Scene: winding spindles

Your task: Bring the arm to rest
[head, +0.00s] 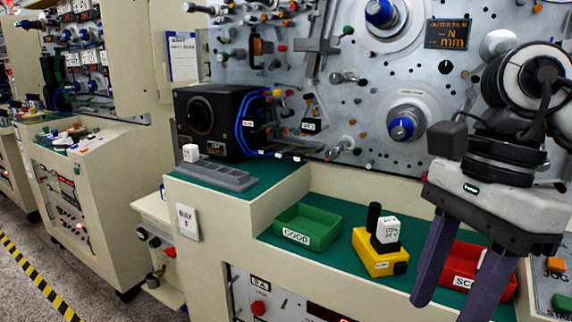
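My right gripper (446,309) hangs at the right of the head view, pointing down. Its two dark purple fingers stand apart with nothing between them. It is in front of the red tray (452,284) and hides part of it. My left gripper and arm are not in view.
A green tray marked GOOD (308,227) and a yellow holder (375,262) with a white labelled block (387,231) stand on the lower shelf. A grey tray (215,175) with a white cube (190,153) sits on the upper ledge. Spindles (401,129) stick out from the panel behind.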

